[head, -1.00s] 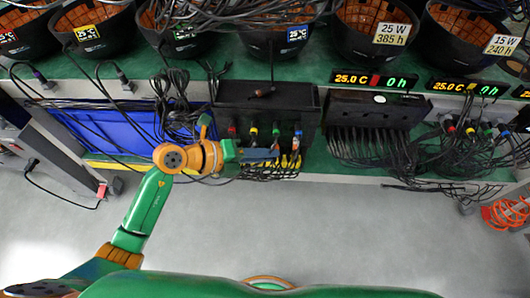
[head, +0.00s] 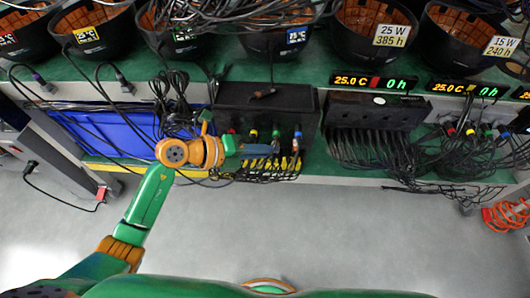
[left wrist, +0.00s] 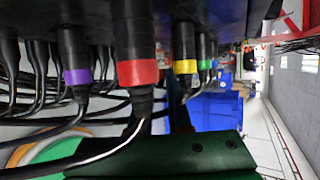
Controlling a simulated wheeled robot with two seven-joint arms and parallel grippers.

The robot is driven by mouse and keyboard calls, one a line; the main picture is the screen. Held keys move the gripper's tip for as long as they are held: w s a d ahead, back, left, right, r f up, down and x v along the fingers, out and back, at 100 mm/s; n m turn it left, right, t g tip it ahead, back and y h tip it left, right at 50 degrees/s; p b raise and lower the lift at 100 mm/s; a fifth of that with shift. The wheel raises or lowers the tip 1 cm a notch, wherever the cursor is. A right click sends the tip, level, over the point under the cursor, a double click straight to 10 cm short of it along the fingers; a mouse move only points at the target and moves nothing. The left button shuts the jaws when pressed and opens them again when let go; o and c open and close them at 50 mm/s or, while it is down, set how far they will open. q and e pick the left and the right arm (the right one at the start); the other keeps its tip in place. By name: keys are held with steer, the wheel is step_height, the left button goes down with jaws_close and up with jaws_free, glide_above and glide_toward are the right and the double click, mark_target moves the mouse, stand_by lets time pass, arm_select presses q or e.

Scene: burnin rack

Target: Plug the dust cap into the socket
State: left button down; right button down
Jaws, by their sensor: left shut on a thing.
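My left gripper (head: 268,149) is at the front of the black socket box (head: 240,95), among the hanging banded plugs. It points right in the head view and is shut. A dark piece at its fingers shows in the left wrist view (left wrist: 179,113); it is likely the dust cap, but its shape is mostly hidden. In the left wrist view, a red-banded plug (left wrist: 136,72) is nearest, with a yellow-banded plug (left wrist: 185,67) and green and blue bands behind. A purple-banded plug (left wrist: 77,76) is at left. I cannot tell which socket is empty. My right gripper is not in view.
Black cables hang close around the gripper. A second black box (head: 350,108) with many cables stands to the right. A blue bin (head: 110,132) is at left. Black buckets (head: 372,35) line the back of the green bench. The floor in front is clear.

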arm_select(q)
steer(key=shift+w, duration=0.2)
steer(key=c, duration=1.3)
jaws_free()
steer(key=shift+w, duration=0.1)
steer(key=o, duration=0.5)
steer(key=shift+o, duration=0.2)
steer(key=shift+d, duration=0.1)
steer(key=shift+s, duration=0.25)
